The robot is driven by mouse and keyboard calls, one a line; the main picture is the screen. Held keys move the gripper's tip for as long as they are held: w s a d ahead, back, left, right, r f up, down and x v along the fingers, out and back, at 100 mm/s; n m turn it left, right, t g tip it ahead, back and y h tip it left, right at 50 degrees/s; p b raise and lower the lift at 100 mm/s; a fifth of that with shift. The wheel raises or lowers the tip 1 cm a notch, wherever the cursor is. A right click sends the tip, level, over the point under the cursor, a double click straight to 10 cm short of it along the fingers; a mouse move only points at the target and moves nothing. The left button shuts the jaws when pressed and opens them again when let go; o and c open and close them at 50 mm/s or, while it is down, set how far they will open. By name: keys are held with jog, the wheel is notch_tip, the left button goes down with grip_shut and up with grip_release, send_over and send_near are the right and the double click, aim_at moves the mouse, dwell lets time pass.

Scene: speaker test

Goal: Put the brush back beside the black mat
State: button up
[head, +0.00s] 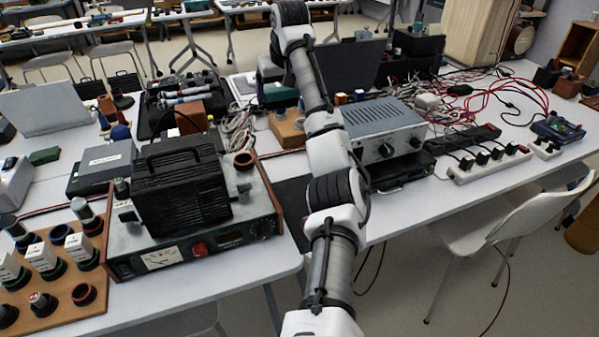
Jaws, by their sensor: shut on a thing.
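My gripper is not in view; my white and grey arm runs up the middle to the top edge. I cannot make out a brush. A dark flat patch (291,203), perhaps the black mat, lies on the white table between a grey instrument (205,246) and my arm. My arm covers part of it. Another dark flat area (146,122) lies farther back on the left, under several small tools.
A black cased device (180,185) sits on the grey instrument. A wooden board (45,310) with bottles and cups is at left. Right of my arm stand a blue-grey box with knobs (385,128) and a white power strip (487,165). A white chair (535,215) stands at right.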

notch_tip(320, 180, down, 20)
jog(key=shift+f+p, duration=0.1)
jog(key=shift+p, duration=0.65)
jog(key=shift+f, duration=0.1)
jog(key=o, duration=0.9)
jog(key=shift+c, duration=0.2)
jog(key=b+v, duration=0.1)
jog(key=v, duration=1.1)
jog(key=shift+w, duration=0.1)
